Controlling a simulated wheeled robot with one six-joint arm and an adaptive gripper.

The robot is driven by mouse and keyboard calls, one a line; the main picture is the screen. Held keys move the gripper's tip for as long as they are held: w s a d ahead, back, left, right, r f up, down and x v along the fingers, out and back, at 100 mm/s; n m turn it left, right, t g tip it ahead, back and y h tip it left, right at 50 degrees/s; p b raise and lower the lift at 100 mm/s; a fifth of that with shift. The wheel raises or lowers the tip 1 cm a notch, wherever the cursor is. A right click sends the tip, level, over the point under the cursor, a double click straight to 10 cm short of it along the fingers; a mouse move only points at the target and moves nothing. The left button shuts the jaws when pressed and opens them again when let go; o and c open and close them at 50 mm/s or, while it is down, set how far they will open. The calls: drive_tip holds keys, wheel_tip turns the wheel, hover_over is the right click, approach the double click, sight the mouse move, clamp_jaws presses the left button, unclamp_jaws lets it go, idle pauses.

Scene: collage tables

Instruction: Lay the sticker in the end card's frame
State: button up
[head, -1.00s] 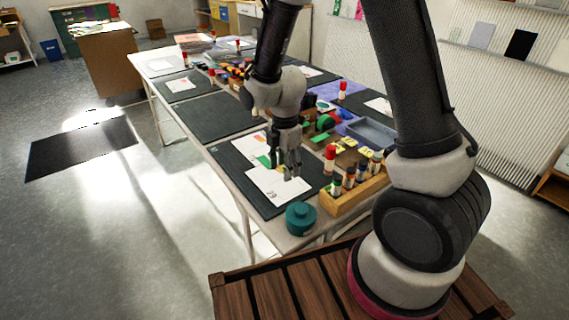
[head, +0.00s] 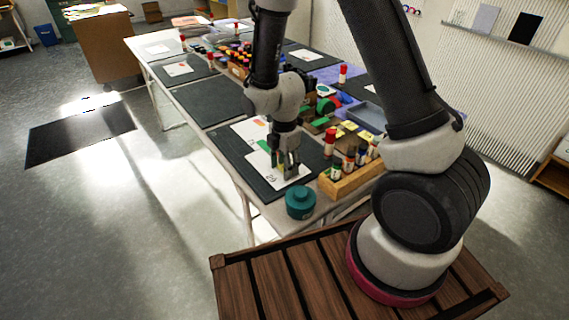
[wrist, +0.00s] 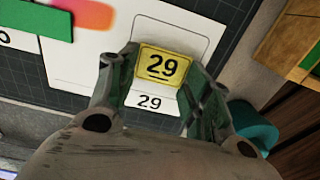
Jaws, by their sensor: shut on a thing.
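The sticker is a small yellow tile printed with a black, underlined 29 (wrist: 163,65), upright in the wrist view. My gripper (wrist: 164,78) is shut on it, one finger at each side; it also shows in the head view (head: 287,174), low over the near end of the table. The end card (wrist: 108,52) is white, with a thin grey outlined frame and a printed 29 below it. The sticker overlaps the lower part of that frame. I cannot tell whether it touches the card. In the head view the card (head: 276,183) is partly hidden by my fingers.
A green piece (wrist: 28,18) lies at the left of the card in the wrist view. A teal round pot (head: 300,202) stands at the table's near edge. A wooden rack of bottles (head: 347,180) is right of the card. Dark mats cover the left side.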

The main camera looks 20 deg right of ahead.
drive_tip(key=o, duration=0.7)
drive_tip(key=shift+r, duration=0.1)
wheel_tip(320, 180, up, 12)
drive_tip(key=shift+f, duration=0.1)
idle(0.4)
